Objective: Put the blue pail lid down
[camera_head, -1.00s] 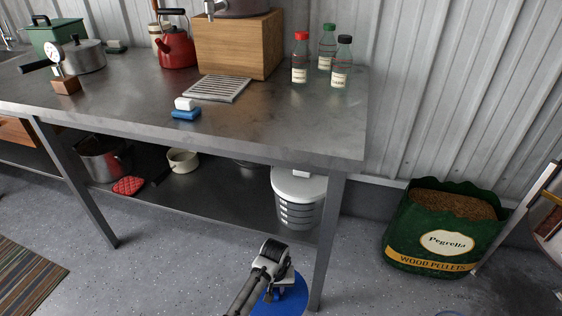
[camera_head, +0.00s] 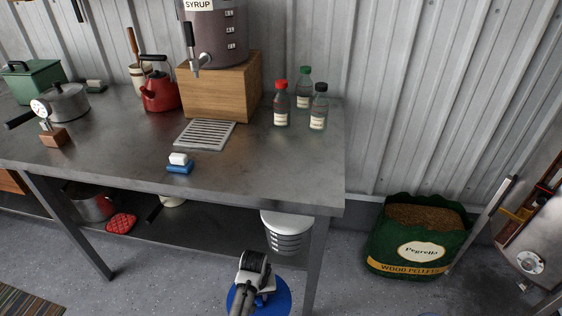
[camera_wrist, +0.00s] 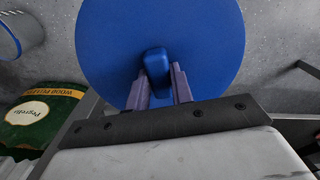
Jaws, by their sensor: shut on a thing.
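The blue pail lid (camera_head: 279,303) is a round blue disc with a raised blue handle. My gripper (camera_head: 262,296) is in front of the table, low in the head view, and the lid is at its fingers. In the wrist view my gripper (camera_wrist: 160,88) is shut on the lid's handle, with one finger on each side. The lid (camera_wrist: 200,45) fills the upper middle of that view, apart from the grey floor behind it. The lid's far edge is cut off at the top of the wrist view.
A steel table (camera_head: 245,175) stands ahead, with bottles, a red kettle (camera_head: 160,95) and a syrup dispenser (camera_head: 218,38) on top. A white-lidded container (camera_head: 287,235) is on its lower shelf. A green wood pellet bag (camera_head: 418,235) is on the floor at right. Grey floor lies between.

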